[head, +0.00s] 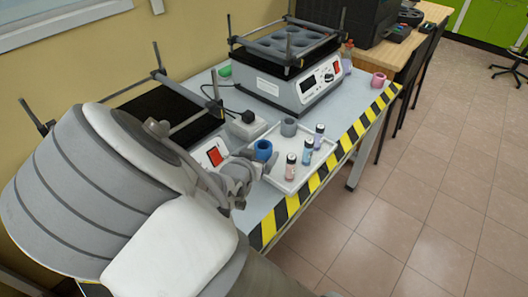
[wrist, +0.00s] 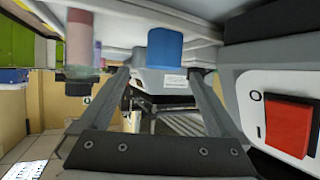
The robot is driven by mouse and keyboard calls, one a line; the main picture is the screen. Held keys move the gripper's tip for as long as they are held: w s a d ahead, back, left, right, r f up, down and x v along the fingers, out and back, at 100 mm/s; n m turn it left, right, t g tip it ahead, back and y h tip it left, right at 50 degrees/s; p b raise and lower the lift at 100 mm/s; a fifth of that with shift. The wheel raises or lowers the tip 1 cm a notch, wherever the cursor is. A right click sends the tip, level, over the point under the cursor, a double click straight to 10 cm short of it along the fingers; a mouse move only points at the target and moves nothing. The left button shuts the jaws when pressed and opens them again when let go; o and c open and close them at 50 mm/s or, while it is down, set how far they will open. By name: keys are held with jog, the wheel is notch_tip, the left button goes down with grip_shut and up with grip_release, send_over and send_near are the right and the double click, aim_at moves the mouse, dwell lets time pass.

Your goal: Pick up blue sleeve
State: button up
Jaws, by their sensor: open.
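The blue sleeve (head: 263,150) is a short open cylinder standing upright at the left end of the white tray (head: 289,188). In the wrist view, which looks upside down, the blue sleeve (wrist: 165,46) appears in line with the gap between my fingertips. My gripper (head: 256,165) is right beside it in the head view. My gripper (wrist: 160,74) is open, with nothing held. I cannot tell whether the fingertips reach around the sleeve or stop just short of it.
A grey sleeve (head: 289,127) and several small vials (head: 291,166) stand on the tray close by. A device with a red switch (head: 214,156) sits left of my gripper; the switch (wrist: 289,127) looms large in the wrist view. A shaker (head: 290,80) stands behind.

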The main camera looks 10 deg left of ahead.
aim_at(265, 145)
jog(key=x, duration=0.1)
jog(key=b+x, duration=0.1)
jog(key=x, duration=0.2)
jog(key=shift+a+f+b, duration=0.2)
jog(key=shift+a+b, duration=0.05)
jog(key=shift+b, duration=0.15)
jog(key=shift+w+f, duration=0.1)
jog(key=shift+w, duration=0.25)
jog(key=c, duration=1.4)
